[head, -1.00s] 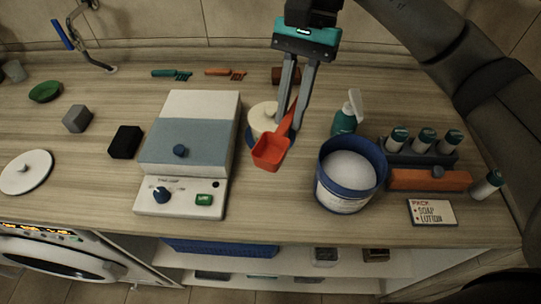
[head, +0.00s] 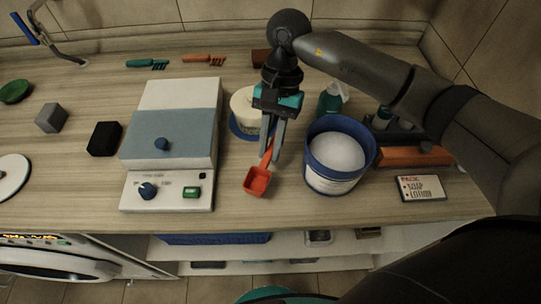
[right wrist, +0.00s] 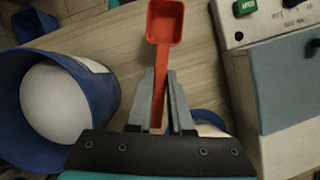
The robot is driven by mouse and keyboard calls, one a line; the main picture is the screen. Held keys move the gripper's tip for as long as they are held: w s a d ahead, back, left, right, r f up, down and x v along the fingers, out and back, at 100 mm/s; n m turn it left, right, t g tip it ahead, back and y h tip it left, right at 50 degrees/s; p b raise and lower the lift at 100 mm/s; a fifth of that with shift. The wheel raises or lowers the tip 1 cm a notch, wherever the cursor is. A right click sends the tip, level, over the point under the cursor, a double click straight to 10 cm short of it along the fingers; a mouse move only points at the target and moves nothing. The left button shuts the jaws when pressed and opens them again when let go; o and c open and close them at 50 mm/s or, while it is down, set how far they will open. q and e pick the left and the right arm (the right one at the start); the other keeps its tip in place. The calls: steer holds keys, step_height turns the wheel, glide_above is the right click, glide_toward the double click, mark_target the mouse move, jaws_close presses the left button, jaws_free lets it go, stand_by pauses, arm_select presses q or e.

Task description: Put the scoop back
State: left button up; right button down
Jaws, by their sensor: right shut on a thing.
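The red scoop (head: 257,181) is held by its handle in my right gripper (head: 272,152), with its bowl towards the counter's front edge. In the right wrist view the scoop (right wrist: 164,24) points away from the fingers, its bowl empty. My right gripper (right wrist: 160,100) is shut on the handle. The scoop is between the balance and a blue tub (head: 324,178) of white powder, which is open. The tub (right wrist: 106,110) also shows in the right wrist view. I cannot tell how high the scoop is above the counter. My left gripper is not in view.
A balance with a blue-grey lid (head: 168,140) stands to the left. A cream container (head: 243,108) on a blue base is behind the gripper. A label card (head: 421,188), an orange block (head: 400,157) and bottles are right of the tub.

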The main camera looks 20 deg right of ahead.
mark_target(270, 169)
steer(key=shift+f, duration=2.15)
steer(key=shift+f, duration=0.15)
steer(key=c, duration=0.8)
jaws_free()
steer(key=shift+c, duration=0.2)
steer(key=shift+r, duration=0.35)
steer(key=v, duration=1.1)
steer(key=shift+w+d+r+b, duration=0.1)
steer(key=shift+w+r+b, duration=0.05)
steer(key=shift+r+b, duration=0.2)
